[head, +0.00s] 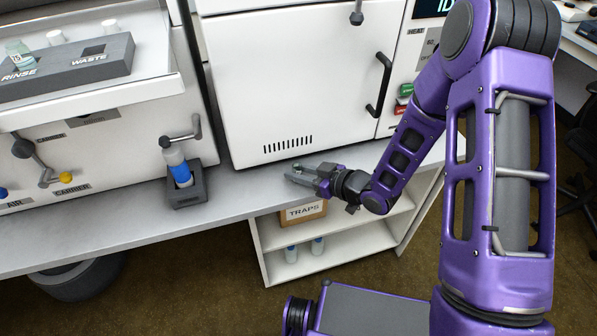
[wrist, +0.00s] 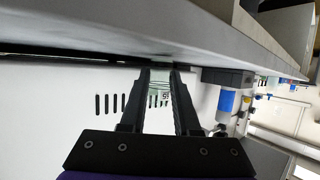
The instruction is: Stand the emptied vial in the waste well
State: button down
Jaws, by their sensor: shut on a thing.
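My gripper (head: 306,176) is low over the bench front, before the white oven-like cabinet. In the wrist view my gripper's dark fingers (wrist: 158,95) are shut on a clear, pale green vial (wrist: 158,86) with a small printed label. Whether it is empty cannot be told. The waste well (head: 93,50) is a square dark opening in the grey block (head: 110,65) on the raised shelf at the upper left. The block is marked RINSE and WASTE. A greenish labelled vial (head: 17,54) stands in the rinse end. The waste well looks unoccupied.
A blue bottle (head: 179,166) stands in a dark holder (head: 187,190) on the bench, under a lever. Two white caps (head: 110,26) stand behind the block. A TRAPS box (head: 303,211) is on the shelf below. The bench left of the holder is clear.

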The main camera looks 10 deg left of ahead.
jog(key=shift+f, duration=0.2)
jog(key=c, duration=0.6)
grip_release()
jog(key=shift+r, duration=0.1)
jog(key=shift+d+r, duration=0.15)
jog(key=shift+r, duration=0.05)
jog(key=p+v, duration=0.1)
jog(key=v, duration=1)
jog(key=shift+s+d, duration=0.25)
jog(key=shift+d, duration=0.05)
